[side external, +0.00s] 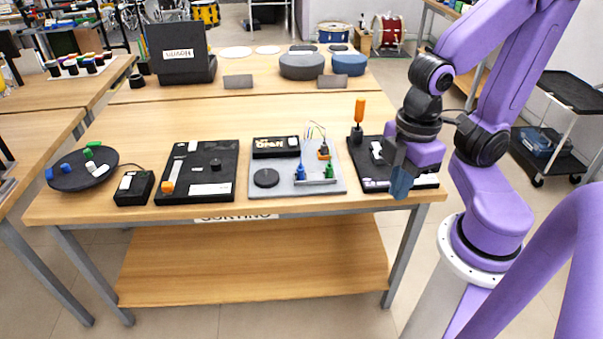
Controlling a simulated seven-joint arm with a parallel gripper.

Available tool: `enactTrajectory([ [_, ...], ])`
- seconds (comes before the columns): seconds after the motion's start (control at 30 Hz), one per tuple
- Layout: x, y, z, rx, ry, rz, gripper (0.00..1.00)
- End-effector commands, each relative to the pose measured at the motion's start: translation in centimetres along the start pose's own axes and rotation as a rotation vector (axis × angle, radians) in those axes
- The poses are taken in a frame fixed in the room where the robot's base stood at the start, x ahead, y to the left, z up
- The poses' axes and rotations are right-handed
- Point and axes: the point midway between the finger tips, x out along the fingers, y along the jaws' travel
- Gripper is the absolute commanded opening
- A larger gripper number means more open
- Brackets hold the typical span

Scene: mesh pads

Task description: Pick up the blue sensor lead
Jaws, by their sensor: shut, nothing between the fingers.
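The blue sensor lead (300,173) is a small blue plug standing on a grey board (262,191) at the middle of the front table. An orange lead (324,151) and a green lead (329,170) stand close by on its right, and thin wires arch above them. My gripper (402,184) points down over the table's right front corner, well right of the blue lead and apart from it. Its fingers are shut and empty. It partly hides a black pad (372,183) behind it.
An orange-handled tool (358,118) stands upright behind the right pad. A black box (275,147) and a dark disc (266,178) share the grey board. Further left are a black panel (206,165), a small black box (133,190) and a round black mat (68,181).

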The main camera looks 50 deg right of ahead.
Motion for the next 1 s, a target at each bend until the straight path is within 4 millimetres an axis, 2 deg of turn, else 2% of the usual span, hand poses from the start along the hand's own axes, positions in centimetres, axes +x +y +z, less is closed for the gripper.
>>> enactTrajectory([
  [0.1, 0.0, 0.0, 0.0, 0.000, 0.000, 0.000, 0.00],
  [0.13, 0.0, 0.0, 0.0, 0.000, 0.000, 0.000, 0.03],
  [0.3, 0.0, 0.0, 0.0, 0.000, 0.000, 0.000, 0.56],
  [0.67, -0.1, 0.4, -0.5, 0.039, -0.001, 0.001, 0.56],
  [0.77, -0.2, 1.5, -1.6, 0.148, -0.003, 0.002, 0.56],
  [0.87, -0.3, 3.4, -3.3, 0.326, -0.005, 0.005, 0.56],
  [1.0, -0.3, 6.9, -5.7, 0.620, -0.008, 0.009, 0.56],
])
